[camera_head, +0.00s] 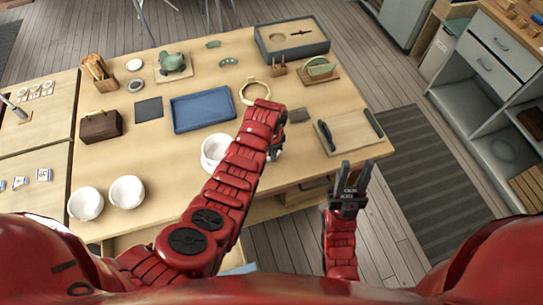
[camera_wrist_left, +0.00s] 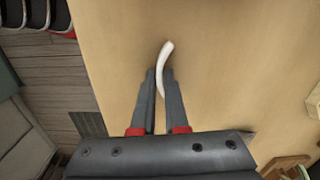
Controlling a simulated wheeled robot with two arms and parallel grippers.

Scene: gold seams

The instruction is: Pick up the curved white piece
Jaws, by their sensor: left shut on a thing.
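The curved white piece (camera_wrist_left: 165,58) shows in the left wrist view as a slim bent strip over the bare tabletop. My left gripper (camera_wrist_left: 160,82) is shut on it, with the lower part between the two dark fingers and the upper end sticking out past the tips. I cannot tell whether the piece touches the table. In the head view my left arm hides most of that gripper and the piece. My right gripper (camera_head: 356,176) is open and empty, off the table's front edge.
On the wooden table (camera_head: 310,205) are a white bowl (camera_head: 213,150) partly behind my left arm, a blue tray (camera_head: 203,109), a pale ring (camera_head: 255,91) and a board (camera_head: 348,130) at right. Two more white bowls (camera_head: 126,192) stand front left.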

